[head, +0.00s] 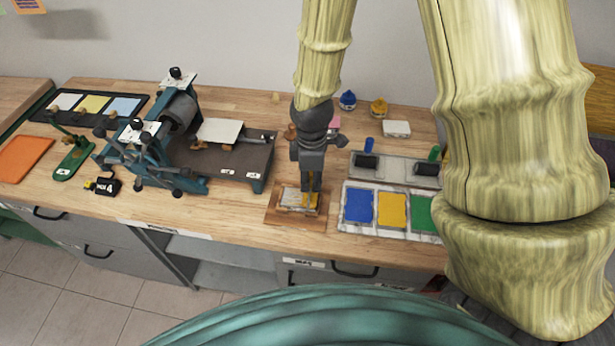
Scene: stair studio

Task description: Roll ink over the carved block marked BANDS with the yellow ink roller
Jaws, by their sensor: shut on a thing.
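My gripper (312,184) points straight down over the front middle of the workbench. It is shut on the yellow ink roller (311,203), of which only yellow parts show below the fingers. The roller is low over a pale block (292,197) that sits on a wooden board (284,217). The gripper and roller hide part of the block. No BANDS mark can be read on it, and I cannot tell whether the roller touches it.
Right of the board is a tray (342,222) with blue, yellow and green ink pads. Behind it lie a blue-handled roller (368,157) and a green-handled roller (430,165) on a grey rack (396,174). A teal press with a dark bed (232,160) stands to the left.

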